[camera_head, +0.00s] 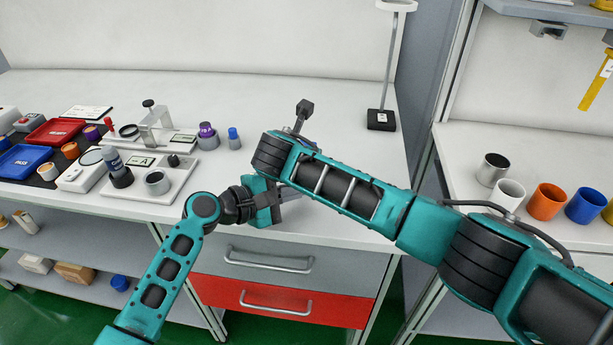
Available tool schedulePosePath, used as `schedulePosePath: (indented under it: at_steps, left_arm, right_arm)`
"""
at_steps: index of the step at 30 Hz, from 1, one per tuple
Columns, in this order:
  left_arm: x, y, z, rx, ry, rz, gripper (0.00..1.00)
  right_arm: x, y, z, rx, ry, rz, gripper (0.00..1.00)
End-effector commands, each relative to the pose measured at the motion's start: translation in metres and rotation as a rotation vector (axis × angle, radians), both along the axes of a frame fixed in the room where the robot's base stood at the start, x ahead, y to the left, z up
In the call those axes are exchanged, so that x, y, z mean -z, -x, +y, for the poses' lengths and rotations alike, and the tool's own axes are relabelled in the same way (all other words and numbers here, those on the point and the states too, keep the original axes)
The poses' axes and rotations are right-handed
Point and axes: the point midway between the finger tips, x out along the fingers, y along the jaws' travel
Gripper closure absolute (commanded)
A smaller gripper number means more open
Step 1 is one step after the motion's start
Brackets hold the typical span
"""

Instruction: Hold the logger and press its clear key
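My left gripper (280,198) is over the front part of the white bench, above the grey drawer. Its teal body shows, but its fingertips are partly covered by my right forearm, so I cannot tell whether they are open or hold something.
Left on the bench are a red tray (55,132), a blue tray (22,161), a white fixture board (150,190) and purple-capped jar (207,136). A black-based stand (381,120) is at the back right. Cups, including an orange cup (546,202), stand on the right bench. The bench's back middle is clear.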

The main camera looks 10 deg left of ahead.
Motion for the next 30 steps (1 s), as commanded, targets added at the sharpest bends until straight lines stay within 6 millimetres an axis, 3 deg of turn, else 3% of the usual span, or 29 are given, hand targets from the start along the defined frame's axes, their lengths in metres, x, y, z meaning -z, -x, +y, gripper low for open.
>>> schedulePosePath:
  at_steps: [30]
  left_arm:
    - [-0.0006, -0.0091, -0.0007, -0.001, 0.001, 0.0, 1.0]
  right_arm:
    - [0.0001, 0.0003, 0.0003, -0.001, 0.0, 0.0, 0.56]
